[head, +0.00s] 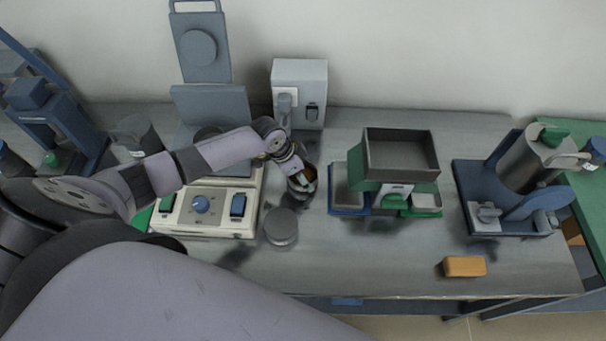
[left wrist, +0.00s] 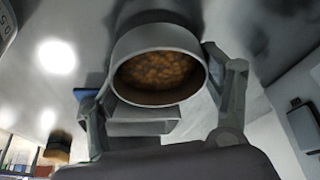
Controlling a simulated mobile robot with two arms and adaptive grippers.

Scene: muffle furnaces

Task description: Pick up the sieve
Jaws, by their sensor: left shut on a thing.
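A grey round-walled vessel (left wrist: 150,38), which I take to be the sieve, holds brown granules. In the left wrist view its open mouth faces the camera. The fingers of my left gripper (left wrist: 165,92) are on both sides of it, shut on it. In the head view my left gripper (head: 296,170) is over the middle of the bench, and the vessel (head: 299,193) is partly hidden under it. I cannot tell whether it touches the bench. My right gripper is not in view.
A grey round tin (head: 281,229) stands just in front. A cream control unit (head: 205,210) is to the left. A green device with a square hopper (head: 400,154) stands to the right, with trays below. An orange block (head: 464,266) lies near the front edge of the bench (head: 360,262).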

